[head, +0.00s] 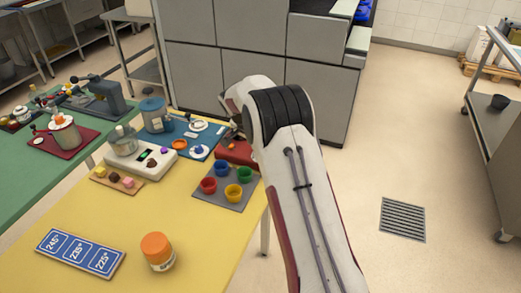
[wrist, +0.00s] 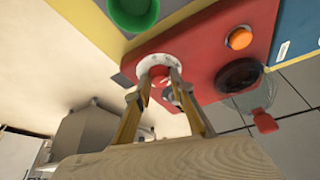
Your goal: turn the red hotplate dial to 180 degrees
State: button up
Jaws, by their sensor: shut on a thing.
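The red hotplate (wrist: 205,45) fills the upper middle of the wrist view. Its red dial (wrist: 158,72) sits inside a pale ring scale. The scale's figures are too small to read, so I cannot tell the dial's setting. My gripper (wrist: 161,82) has a fingertip on each side of the dial and is shut on it. In the head view, part of the red hotplate (head: 237,152) shows at the yellow table's far right edge; my arm hides the dial and gripper.
An orange round part (wrist: 239,38) and a dark round part (wrist: 238,75) lie close to the dial. A green bowl (wrist: 133,12) is nearby. In the head view, a grey mat (head: 213,203) with several coloured bowls lies in front of the hotplate. Grey cabinets (head: 240,70) stand behind.

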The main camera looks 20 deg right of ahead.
jog(key=shift+f+m, duration=0.1)
jog(key=shift+m, duration=0.5)
jog(key=shift+g, duration=0.4)
jog(key=o, duration=1.1)
jog(key=shift+a+r, duration=0.2)
jog(key=shift+r, duration=0.25)
jog(key=shift+s+a+r, duration=0.1)
jog(key=shift+a+r, duration=0.05)
jog(key=shift+a, duration=0.05)
jog(key=s+a, duration=0.1)
jog(key=a, duration=0.2)
jog(key=s+a, duration=0.1)
jog(key=a, duration=0.3)
jog(key=s+a, duration=0.1)
jog(key=a, duration=0.3)
jog(key=shift+s+a, duration=0.1)
jog(key=shift+s, duration=0.15)
